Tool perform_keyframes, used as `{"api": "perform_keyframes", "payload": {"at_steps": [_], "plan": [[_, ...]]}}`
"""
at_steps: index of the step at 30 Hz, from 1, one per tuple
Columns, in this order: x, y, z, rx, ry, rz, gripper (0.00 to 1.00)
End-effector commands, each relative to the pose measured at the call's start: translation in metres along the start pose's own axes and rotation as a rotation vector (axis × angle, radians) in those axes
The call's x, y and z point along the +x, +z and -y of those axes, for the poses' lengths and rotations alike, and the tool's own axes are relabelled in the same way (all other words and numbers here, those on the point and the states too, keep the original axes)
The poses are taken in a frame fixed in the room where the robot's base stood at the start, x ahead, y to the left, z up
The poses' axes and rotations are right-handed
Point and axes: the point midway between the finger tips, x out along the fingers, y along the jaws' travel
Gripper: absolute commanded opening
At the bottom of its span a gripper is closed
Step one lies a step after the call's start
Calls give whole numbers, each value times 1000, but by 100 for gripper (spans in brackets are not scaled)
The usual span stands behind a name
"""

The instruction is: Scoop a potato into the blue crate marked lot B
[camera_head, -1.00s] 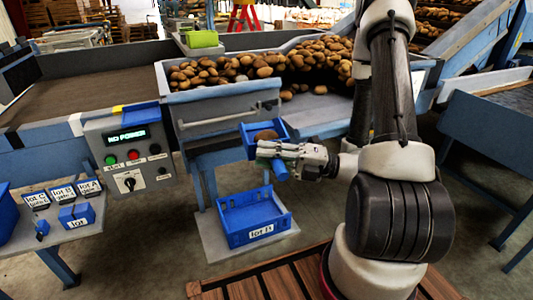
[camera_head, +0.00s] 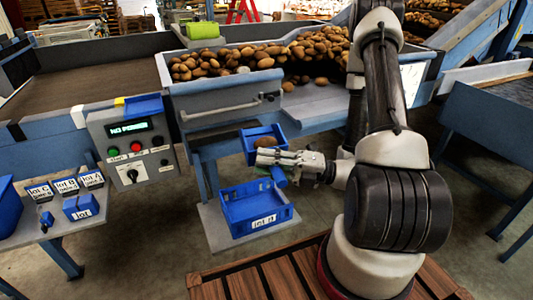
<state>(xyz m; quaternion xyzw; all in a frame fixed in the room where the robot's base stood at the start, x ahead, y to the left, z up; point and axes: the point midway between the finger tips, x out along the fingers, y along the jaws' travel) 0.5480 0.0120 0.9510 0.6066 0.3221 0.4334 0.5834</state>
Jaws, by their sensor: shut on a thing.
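My gripper (camera_head: 264,158) is shut on the handle of a blue scoop (camera_head: 252,148). A brown potato (camera_head: 266,142) lies in the scoop. The scoop is held in the air in front of the grader, above the blue crate. The blue crate (camera_head: 236,222) with a white "lot B" label stands on a grey base on the floor below. The part of the crate's inside that shows looks empty. Many potatoes (camera_head: 240,62) are heaped in the grader's hopper behind, partly hidden by my arm.
A control box (camera_head: 132,148) reading "NO POWER" stands left of the scoop. A side table (camera_head: 75,232) at the far left holds lot tags and a blue block. The hopper's grey front wall (camera_head: 228,104) is close behind the scoop. Wooden slats (camera_head: 270,282) lie in front.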

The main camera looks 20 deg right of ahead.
Motion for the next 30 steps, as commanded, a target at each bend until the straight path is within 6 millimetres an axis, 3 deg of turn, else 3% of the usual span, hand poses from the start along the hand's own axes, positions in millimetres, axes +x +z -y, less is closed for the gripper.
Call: {"api": "perform_keyframes", "payload": {"at_steps": [30], "plan": [[-17,-7,111,1,1,0,0]]}}
